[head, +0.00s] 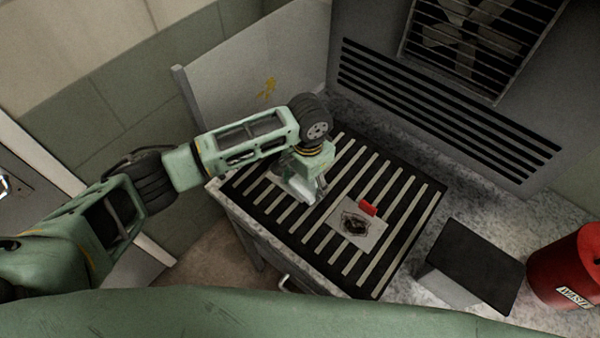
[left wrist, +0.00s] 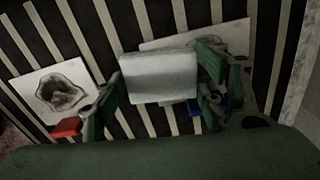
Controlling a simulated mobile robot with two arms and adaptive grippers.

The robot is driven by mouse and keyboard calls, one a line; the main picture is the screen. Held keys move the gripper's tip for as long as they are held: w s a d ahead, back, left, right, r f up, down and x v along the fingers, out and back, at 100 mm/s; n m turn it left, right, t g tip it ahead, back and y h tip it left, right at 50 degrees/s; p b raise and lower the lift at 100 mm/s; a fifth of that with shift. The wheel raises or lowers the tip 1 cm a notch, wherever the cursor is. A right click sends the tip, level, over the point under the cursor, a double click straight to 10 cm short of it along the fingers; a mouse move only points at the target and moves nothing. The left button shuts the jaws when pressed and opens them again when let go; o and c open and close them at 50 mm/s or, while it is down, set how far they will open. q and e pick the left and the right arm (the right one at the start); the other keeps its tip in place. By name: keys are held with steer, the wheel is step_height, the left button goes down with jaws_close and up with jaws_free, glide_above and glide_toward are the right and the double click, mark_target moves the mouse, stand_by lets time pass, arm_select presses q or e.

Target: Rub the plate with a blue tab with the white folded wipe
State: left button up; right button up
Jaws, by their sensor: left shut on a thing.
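My left gripper (head: 309,188) is shut on the white folded wipe (left wrist: 158,78), which lies between its green fingers in the left wrist view. In the head view the wipe (head: 292,188) shows as a pale patch at the gripper, over the left part of the slatted top. The plate with the blue tab (left wrist: 205,37) is mostly hidden behind the wipe and fingers. Its blue tab (left wrist: 194,106) shows just below the wipe, beside the right finger. I cannot tell whether the wipe touches the plate. My right gripper is not in view.
A plate with a dark stain (head: 352,226) and a red tab (head: 367,208) lies to the right on the slatted table (head: 398,225). A dark-topped box (head: 475,255) and a red canister (head: 570,268) stand farther right. A grey vented wall (head: 440,105) rises behind.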

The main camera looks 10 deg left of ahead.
mark_target(296, 177)
arm_select(q)
steer(key=shift+s+d+f+p, duration=0.1)
steer(key=shift+s+p, duration=0.15)
steer(key=shift+p, duration=0.25)
steer(key=shift+w+f, duration=0.1)
steer(key=shift+w+a+r+p, duration=0.1)
steer(key=shift+w+a+p, duration=0.25)
steer(key=shift+a, duration=0.25)
steer(key=shift+w+a+r+p, duration=0.1)
steer(key=shift+w+a+p, duration=0.1)
steer(key=shift+w+a, duration=0.5)
steer(key=shift+a, duration=0.25)
steer(key=shift+w+a+r+p, duration=0.1)
steer(key=shift+w+a+p, duration=0.15)
steer(key=shift+w+a, duration=0.25)
steer(key=shift+w+a+p, duration=0.25)
steer(key=shift+w+a, duration=0.05)
steer(key=shift+a, duration=0.4)
steer(key=shift+w+a, duration=0.5)
steer(key=shift+a, duration=0.3)
steer(key=shift+w+a, duration=0.5)
steer(key=shift+a, duration=0.25)
